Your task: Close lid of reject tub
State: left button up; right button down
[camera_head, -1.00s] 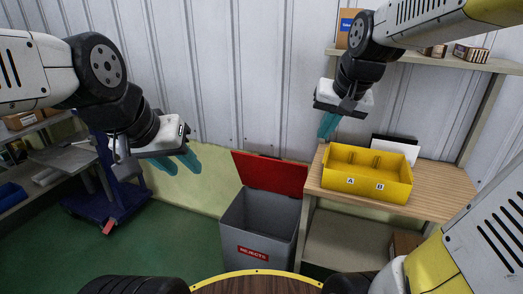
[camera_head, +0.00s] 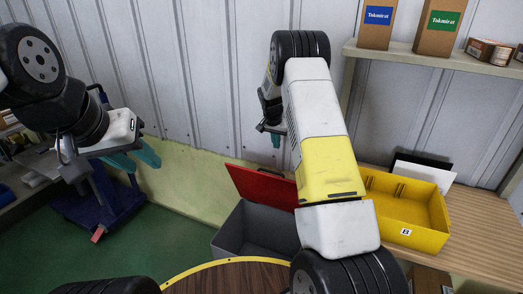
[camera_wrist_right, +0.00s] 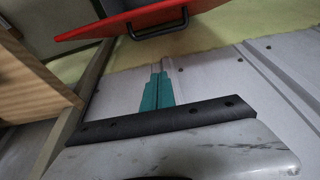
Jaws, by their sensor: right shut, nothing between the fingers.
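The grey reject tub (camera_head: 235,228) stands on the floor in the head view, its inside showing; its front is cut off by a round table edge and its right side is hidden by my right arm. Its red lid (camera_head: 255,184) is open, tilted up at the back edge. In the right wrist view the lid (camera_wrist_right: 95,32) shows at the top with a black handle (camera_wrist_right: 160,28). My right gripper (camera_head: 274,134) is shut and empty, above and behind the lid near the wall; its teal fingers (camera_wrist_right: 157,88) point towards the lid, apart from it. My left gripper (camera_head: 138,160) is open and empty, left of the tub.
A yellow bin (camera_head: 405,210) marked B sits on a wooden bench (camera_head: 485,235) at the right. A shelf (camera_head: 430,60) above holds boxes. A blue cart (camera_head: 105,210) stands at the left. The corrugated wall (camera_head: 190,80) is close behind the lid. A round wooden top (camera_head: 225,280) is in front.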

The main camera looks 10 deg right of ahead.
notch_tip(320, 180, down, 12)
jog(key=shift+r, duration=0.2)
dwell(0.4)
jog(key=shift+s+a, duration=0.1)
